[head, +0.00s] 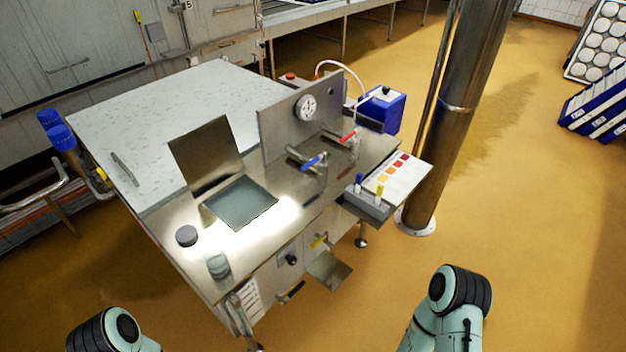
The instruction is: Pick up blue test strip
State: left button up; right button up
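A small upright blue piece (359,182), which looks like the blue test strip, stands in a grey holder (366,208) at the right end of the steel worktop. A similar yellow piece (379,192) stands beside it in the same holder. A card with red, orange and yellow colour patches (405,174) lies just behind the holder. The strip is small in this view, so its exact shape is unclear. Only links of my two arms show at the bottom edge, well apart from the holder. Neither gripper is in view.
The worktop carries a gauge panel (300,116), a blue-handled valve (312,162), a red-handled valve (348,137), a dark square plate (240,203) and two small round pieces at the left front. A steel column (455,120) stands right of the card.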

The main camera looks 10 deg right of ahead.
aim_at(359, 179)
jog(key=i+l+u, duration=0.1)
jog(key=l+u, duration=0.15)
jog(key=u, duration=0.15)
jog(key=l+u, duration=0.2)
jog(key=u, duration=0.2)
jog(key=l+u, duration=0.65)
jog(key=l, duration=0.2)
jog(key=k+l+u, duration=0.15)
jog(key=l+u, duration=0.15)
jog(key=l, duration=0.15)
jog(key=k+l, duration=0.1)
jog(key=l, duration=0.25)
jog(key=k+l, duration=0.1)
jog(key=l, duration=0.25)
jog(key=k+l+u, duration=0.1)
jog(key=l, duration=0.3)
